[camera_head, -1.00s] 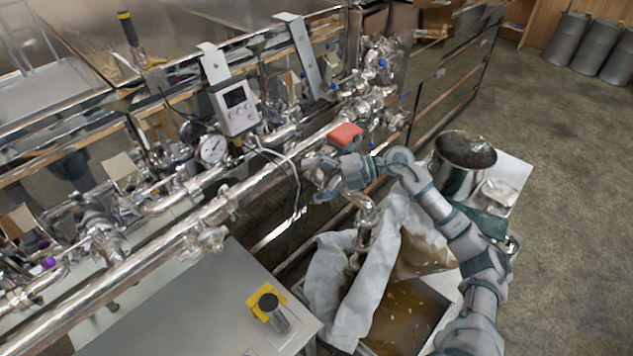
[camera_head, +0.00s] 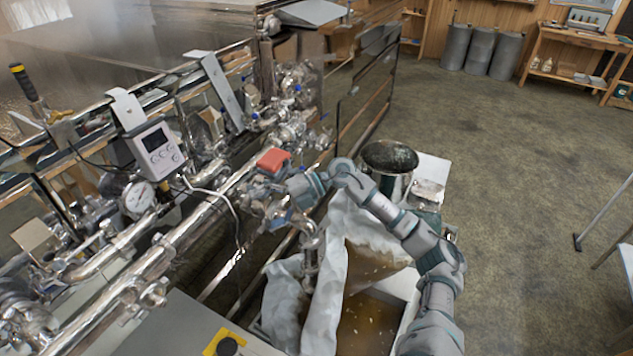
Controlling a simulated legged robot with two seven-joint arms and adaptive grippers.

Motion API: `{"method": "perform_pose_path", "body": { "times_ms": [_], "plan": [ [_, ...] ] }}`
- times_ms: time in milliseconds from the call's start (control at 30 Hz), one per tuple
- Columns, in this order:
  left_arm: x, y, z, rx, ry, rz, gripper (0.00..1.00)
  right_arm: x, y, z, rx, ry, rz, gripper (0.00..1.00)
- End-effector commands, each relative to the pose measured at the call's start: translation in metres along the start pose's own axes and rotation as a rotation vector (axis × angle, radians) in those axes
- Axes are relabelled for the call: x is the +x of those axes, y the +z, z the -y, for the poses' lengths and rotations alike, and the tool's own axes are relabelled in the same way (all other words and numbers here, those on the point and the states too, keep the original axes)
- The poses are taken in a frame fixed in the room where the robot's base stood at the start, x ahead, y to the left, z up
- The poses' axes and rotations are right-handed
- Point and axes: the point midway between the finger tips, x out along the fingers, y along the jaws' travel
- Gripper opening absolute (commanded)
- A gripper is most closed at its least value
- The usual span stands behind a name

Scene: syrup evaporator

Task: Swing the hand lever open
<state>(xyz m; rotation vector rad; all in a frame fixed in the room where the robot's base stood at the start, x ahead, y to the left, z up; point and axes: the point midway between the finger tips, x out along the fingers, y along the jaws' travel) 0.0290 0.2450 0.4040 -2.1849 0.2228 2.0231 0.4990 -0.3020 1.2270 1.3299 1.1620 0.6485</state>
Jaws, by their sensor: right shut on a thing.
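My right arm reaches in from the lower right, and its gripper (camera_head: 280,212) is at the end of the shiny pipework, just above a steel outlet pipe (camera_head: 310,246). The gripper is shut on a small part there. A blue piece (camera_head: 279,222) shows at its fingers, probably the hand lever; its exact shape and angle are hidden by the fingers. A red-orange block (camera_head: 273,160) sits just above the gripper on the pipework. My left gripper is out of view.
A white filter cloth (camera_head: 330,270) hangs below the outlet over a tray of brown liquid (camera_head: 365,325). A display box (camera_head: 156,149) and dial gauge (camera_head: 138,197) line the pipes. The floor at right is mostly open.

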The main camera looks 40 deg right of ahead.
Motion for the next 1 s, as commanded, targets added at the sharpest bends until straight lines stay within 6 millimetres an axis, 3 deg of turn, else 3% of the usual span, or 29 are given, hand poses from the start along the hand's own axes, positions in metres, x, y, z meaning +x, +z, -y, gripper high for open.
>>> {"method": "perform_pose_path", "body": {
  "times_ms": [33,133,167,200,233,1000],
  "plan": [
    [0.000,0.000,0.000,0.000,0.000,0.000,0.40,-0.013,0.002,-0.019,-0.021,0.038,0.024,0.72],
    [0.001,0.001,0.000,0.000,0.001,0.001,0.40,-0.021,0.004,-0.018,-0.020,0.038,0.024,0.72],
    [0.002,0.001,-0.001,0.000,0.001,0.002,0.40,-0.023,0.005,-0.017,-0.019,0.038,0.024,0.63],
    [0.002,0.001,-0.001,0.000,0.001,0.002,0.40,-0.026,0.005,-0.016,-0.019,0.036,0.024,0.45],
    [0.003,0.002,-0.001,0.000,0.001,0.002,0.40,-0.027,0.006,-0.015,-0.018,0.034,0.023,0.40],
    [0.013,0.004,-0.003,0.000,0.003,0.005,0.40,-0.082,0.014,-0.002,-0.009,0.025,0.016,0.40]
  ]
}}
